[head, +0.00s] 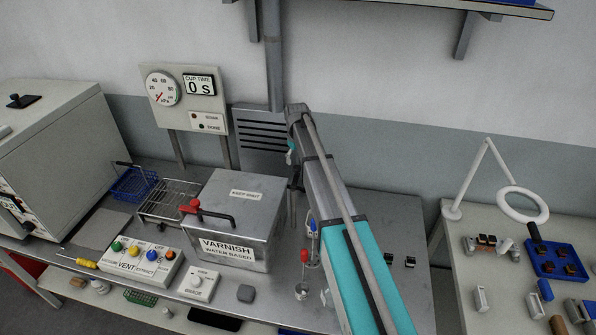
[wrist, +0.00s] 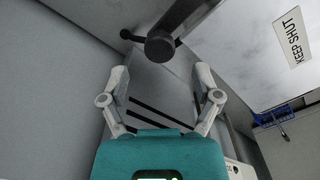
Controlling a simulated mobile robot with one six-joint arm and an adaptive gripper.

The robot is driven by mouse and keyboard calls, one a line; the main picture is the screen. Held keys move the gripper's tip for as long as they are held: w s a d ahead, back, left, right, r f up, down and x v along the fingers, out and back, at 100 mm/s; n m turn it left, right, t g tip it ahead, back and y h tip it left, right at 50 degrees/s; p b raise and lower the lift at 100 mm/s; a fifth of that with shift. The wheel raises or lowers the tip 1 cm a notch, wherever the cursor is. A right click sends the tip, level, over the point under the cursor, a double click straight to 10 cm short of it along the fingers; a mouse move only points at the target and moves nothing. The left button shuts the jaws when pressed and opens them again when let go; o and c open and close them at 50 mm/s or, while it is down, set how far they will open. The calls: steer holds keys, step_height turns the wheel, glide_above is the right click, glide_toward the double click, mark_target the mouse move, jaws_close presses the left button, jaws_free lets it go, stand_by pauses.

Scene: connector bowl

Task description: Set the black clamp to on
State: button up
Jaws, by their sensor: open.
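In the wrist view a dark round-ended handle (wrist: 160,47) on a grey bar, with a smaller black knob (wrist: 126,34) to its left, sits beside the varnish tank's lid; it looks like the black clamp, though I cannot be sure. My gripper (wrist: 161,72) is open and empty, its fingers spread either side below the handle, apart from it. In the head view my arm hides most of this spot, and my gripper's fingers cannot be made out. Whether the clamp is on or off I cannot tell.
A louvred panel (head: 262,135) and gauge board (head: 185,98) are behind. A vent button box (head: 143,262) is in front.

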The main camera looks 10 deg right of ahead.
mark_target(298, 167)
steer(key=shift+f+b, duration=1.65)
steer(key=shift+f, duration=0.25)
steer(key=shift+c, duration=0.2)
jaws_close()
steer(key=shift+d, duration=0.15)
